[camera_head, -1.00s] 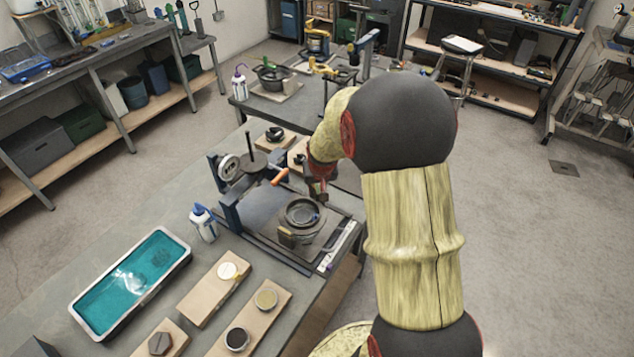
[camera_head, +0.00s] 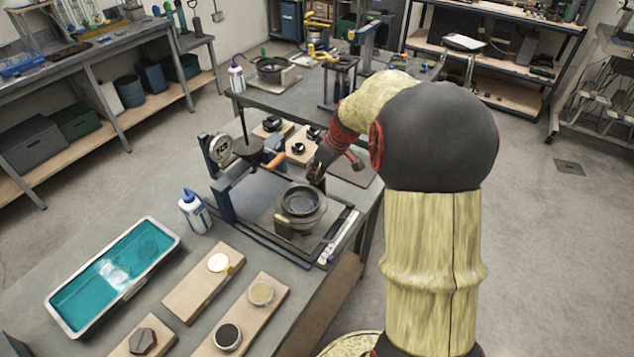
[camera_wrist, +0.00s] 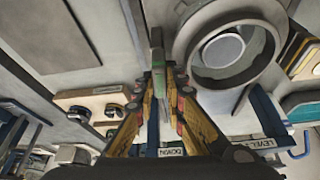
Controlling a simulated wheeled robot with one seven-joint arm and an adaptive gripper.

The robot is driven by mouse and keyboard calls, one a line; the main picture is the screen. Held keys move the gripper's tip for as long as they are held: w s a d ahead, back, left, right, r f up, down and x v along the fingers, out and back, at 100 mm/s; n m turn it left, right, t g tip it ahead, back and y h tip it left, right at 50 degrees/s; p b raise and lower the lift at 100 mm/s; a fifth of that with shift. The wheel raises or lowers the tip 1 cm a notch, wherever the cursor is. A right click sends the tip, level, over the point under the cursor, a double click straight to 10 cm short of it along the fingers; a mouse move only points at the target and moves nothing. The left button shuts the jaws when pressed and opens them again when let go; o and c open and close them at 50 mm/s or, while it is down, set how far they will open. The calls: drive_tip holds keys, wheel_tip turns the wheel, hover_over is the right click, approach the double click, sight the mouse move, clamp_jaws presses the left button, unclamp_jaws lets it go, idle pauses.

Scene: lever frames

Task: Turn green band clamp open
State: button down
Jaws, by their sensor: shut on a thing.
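The round metal vessel (camera_wrist: 229,48) is just right of the lever in the wrist view. In the head view the same vessel (camera_head: 301,205) stands on a dark framed plate, with a small brownish block at its front left. My gripper (camera_head: 317,172) is at the vessel's far right edge there. The lever is not distinguishable in the head view, where my wrist and fingers obscure that side.
A post with a dial gauge (camera_head: 221,150) and an orange-handled press stand behind the vessel. More small clamps on boards (camera_head: 300,150) sit behind.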

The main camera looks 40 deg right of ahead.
drive_tip(key=shift+n+b, duration=0.4)
drive_tip(key=shift+n, duration=0.2)
drive_tip(key=shift+y, duration=0.3)
drive_tip(key=c, duration=2.1)
unclamp_jaws()
drive_tip(key=v, duration=1.2)
drive_tip(key=shift+w, duration=0.1)
